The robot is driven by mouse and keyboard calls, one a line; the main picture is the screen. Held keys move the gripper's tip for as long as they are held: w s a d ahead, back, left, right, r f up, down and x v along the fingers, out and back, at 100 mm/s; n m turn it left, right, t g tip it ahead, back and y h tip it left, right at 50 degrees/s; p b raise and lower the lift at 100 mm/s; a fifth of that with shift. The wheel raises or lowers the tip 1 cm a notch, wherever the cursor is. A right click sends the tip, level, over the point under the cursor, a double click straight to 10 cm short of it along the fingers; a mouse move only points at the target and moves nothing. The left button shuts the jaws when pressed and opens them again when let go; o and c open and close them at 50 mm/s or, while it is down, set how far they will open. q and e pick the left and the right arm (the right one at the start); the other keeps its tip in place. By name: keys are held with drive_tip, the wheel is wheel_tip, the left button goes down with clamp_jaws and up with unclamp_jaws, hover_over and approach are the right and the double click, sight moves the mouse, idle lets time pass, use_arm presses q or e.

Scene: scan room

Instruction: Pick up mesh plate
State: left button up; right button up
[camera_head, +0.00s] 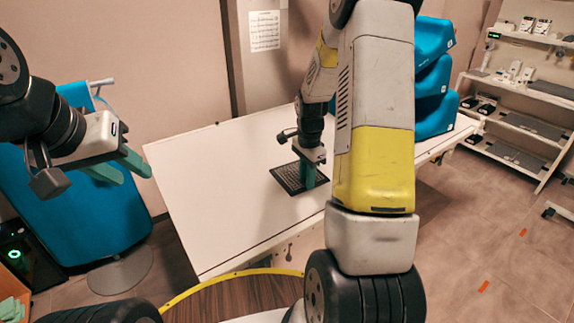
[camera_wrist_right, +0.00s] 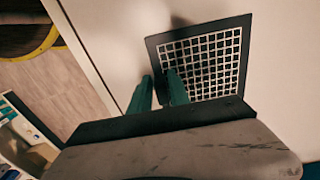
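The mesh plate (camera_wrist_right: 208,62), a dark square frame with a light grid inside, lies at the white table's right part; in the head view it looks like a dark square (camera_head: 287,178). My right gripper (camera_head: 310,172) points down at the plate and partly hides it. In the right wrist view its two green fingertips (camera_wrist_right: 160,80) are close together at the plate's left edge, one on each side of the dark border. Whether they grip the border cannot be told. My left gripper (camera_head: 128,172) is open and empty, off the table's left side.
The white table (camera_head: 200,165) is otherwise bare on its left. A blue chair-like object (camera_head: 80,215) is at the left. A white shelf (camera_head: 520,100) with small items stands at the far right.

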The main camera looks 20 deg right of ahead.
clamp_jaws()
idle(1.1)
